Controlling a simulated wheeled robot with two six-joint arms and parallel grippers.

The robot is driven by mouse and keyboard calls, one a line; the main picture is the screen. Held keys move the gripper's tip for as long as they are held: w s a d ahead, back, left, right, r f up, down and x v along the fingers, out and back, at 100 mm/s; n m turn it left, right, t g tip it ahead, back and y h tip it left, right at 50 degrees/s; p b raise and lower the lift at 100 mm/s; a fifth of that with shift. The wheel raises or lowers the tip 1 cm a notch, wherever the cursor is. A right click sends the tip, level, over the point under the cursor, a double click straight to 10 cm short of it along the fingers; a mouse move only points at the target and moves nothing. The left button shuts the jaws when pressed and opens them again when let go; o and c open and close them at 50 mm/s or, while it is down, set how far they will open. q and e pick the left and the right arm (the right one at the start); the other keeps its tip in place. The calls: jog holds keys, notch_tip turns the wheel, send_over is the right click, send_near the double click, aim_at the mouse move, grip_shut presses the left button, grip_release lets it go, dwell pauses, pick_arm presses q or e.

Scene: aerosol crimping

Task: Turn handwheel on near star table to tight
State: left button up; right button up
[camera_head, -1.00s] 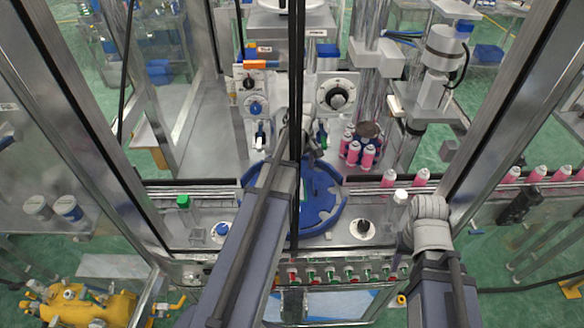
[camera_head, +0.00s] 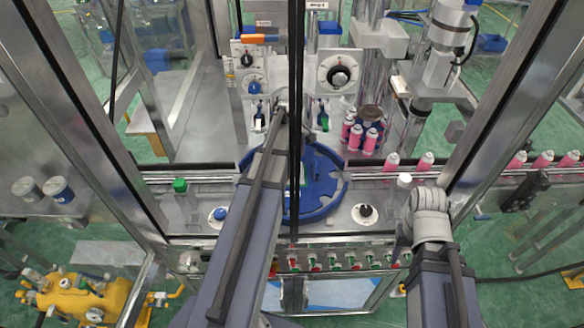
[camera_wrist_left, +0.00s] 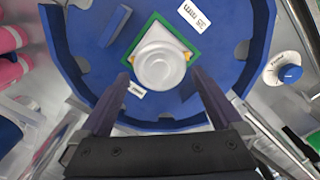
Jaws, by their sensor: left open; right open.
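The near star table is a blue disc with a notched rim (camera_head: 335,200); it also fills the left wrist view (camera_wrist_left: 225,65). At its middle a round whitish handwheel (camera_wrist_left: 160,63) sits on a green-edged square plate. My left gripper (camera_wrist_left: 160,82) is open, its two fingers reaching to either side of the handwheel's near edge; I cannot tell if they touch it. In the head view my left arm and a dark frame post hide the handwheel and that gripper. My right gripper (camera_head: 404,238) is low at the right, away from the table; its fingertips are hard to make out.
Pink cans (camera_head: 365,136) stand behind the table, with more on the conveyor at right (camera_head: 517,160). A dial panel (camera_head: 338,74) is at the back. Frame posts close in both sides.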

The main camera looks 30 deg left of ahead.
pick_arm(q)
notch_tip(320, 180, down, 2)
jog(key=shift+f+b, duration=0.25)
jog(key=shift+b, duration=0.45)
pick_arm(e)
notch_tip(320, 180, down, 2)
jog(key=shift+f, duration=0.2)
pick_arm(q)
jog(key=shift+r, duration=0.1)
jog(key=c, duration=1)
jog(key=m, duration=0.4)
jog(key=shift+m, duration=2.6)
